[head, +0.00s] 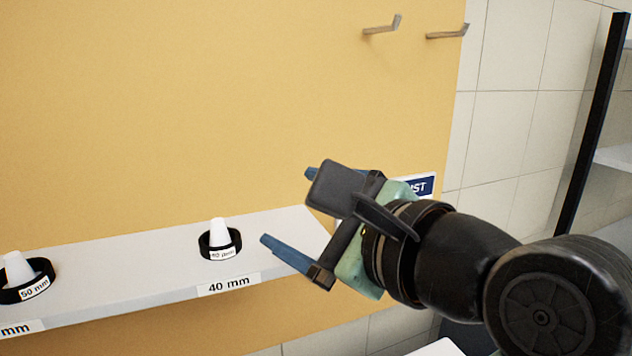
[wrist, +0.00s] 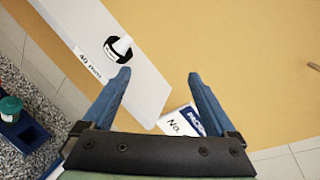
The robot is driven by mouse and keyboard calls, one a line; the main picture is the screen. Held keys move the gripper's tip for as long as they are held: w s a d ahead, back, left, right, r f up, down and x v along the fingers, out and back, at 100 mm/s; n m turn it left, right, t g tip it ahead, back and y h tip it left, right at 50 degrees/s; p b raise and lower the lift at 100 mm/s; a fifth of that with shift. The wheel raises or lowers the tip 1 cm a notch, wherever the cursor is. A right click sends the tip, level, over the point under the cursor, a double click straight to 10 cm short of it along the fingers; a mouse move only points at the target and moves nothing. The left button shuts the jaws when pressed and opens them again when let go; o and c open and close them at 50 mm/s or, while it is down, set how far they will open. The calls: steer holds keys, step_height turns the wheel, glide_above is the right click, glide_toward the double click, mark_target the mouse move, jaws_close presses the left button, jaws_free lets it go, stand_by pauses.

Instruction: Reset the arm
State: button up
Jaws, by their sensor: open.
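My gripper (head: 285,212) is open and empty, its blue fingers spread apart in front of the yellow panel, near the right end of the white shelf. In the wrist view the two fingers (wrist: 160,77) have nothing between their tips. A black ring with a white cone (head: 219,240) stands on the shelf to the left of the gripper, above the "40 mm" label. The same ring and cone (wrist: 118,47) show beyond the left finger in the wrist view, apart from it. My arm reaches in from the lower right.
The white shelf (head: 130,277) also carries a ring labelled 50 mm (head: 37,287) at far left. Two metal hooks (head: 382,27) (head: 447,33) stick out from the yellow panel (head: 180,110). A partly hidden blue-and-white sign (head: 424,186) is behind my gripper. A speckled counter (wrist: 30,90) lies at left in the wrist view.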

steer(key=s+r+n+t+h+b, duration=0.3)
steer(key=n+t, duration=0.4)
steer(key=n, duration=0.3)
steer(key=s+d+r+n+t+h+b, duration=0.1)
steer(key=s+r+n+t+h+b, duration=0.3)
steer(key=n, duration=0.6)
steer(key=s+t+h+b, duration=0.2)
steer(key=s+t, duration=0.1)
steer(key=shift+s+d+r+t, duration=0.2)
steer(key=shift+s+d+t, duration=0.05)
steer(key=shift+t, duration=0.05)
